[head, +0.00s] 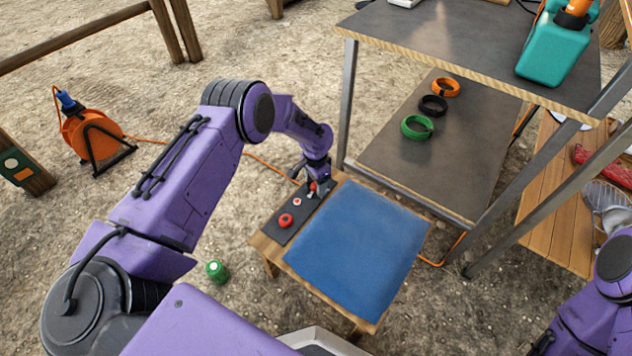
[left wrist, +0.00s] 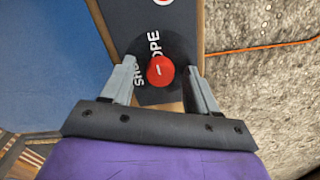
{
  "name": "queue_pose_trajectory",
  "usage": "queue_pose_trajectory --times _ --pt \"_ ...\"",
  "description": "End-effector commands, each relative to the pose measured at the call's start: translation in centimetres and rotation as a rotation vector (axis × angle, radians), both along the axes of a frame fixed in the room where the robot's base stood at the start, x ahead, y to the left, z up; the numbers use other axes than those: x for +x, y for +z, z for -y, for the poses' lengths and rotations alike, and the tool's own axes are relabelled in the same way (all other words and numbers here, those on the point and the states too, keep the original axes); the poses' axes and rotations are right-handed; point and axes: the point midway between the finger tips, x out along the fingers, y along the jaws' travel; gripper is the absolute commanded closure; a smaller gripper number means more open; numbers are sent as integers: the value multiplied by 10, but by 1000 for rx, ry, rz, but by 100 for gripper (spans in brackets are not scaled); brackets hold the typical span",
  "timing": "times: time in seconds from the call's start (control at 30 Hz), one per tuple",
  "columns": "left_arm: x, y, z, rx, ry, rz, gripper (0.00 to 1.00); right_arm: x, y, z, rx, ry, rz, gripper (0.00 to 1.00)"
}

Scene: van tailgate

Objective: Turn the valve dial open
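The valve dial is a round red knob on a dark disc, on a dark panel; it shows in the left wrist view (left wrist: 160,71) and in the head view (head: 313,186). It carries a short white mark. White lettering beside it is partly covered; "OPE" and "SH" can be read. My left gripper (head: 318,184) is over the panel's far end. In the left wrist view its two fingers (left wrist: 161,76) are apart, one on each side of the dial, with a visible gap to it. My right gripper is out of view.
The panel (head: 275,236) lies on a small wooden table beside a blue mat (head: 355,240). It also bears another red knob (head: 285,220) and a small white-ringed part (head: 296,201). A metal-legged shelf (head: 385,150) stands close behind.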

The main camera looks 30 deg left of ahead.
Motion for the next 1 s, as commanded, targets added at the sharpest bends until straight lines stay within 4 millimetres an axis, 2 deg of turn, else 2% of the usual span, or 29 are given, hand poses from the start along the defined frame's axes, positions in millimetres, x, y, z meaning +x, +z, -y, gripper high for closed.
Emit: queue_pose_trajectory --times 0.27,0.37,0.6,0.7,0.8,1.0 --pt "1 5 0 0 0 2 41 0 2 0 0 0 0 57" --pt "1 23 0 -1 0 3 41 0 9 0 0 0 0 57" --pt "1 81 0 1 0 3 41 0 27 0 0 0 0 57" --pt "1 96 0 0 0 2 41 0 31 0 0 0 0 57" --pt "0 104 0 0 0 0 41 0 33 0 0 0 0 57" --pt "0 105 0 0 0 0 41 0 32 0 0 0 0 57"
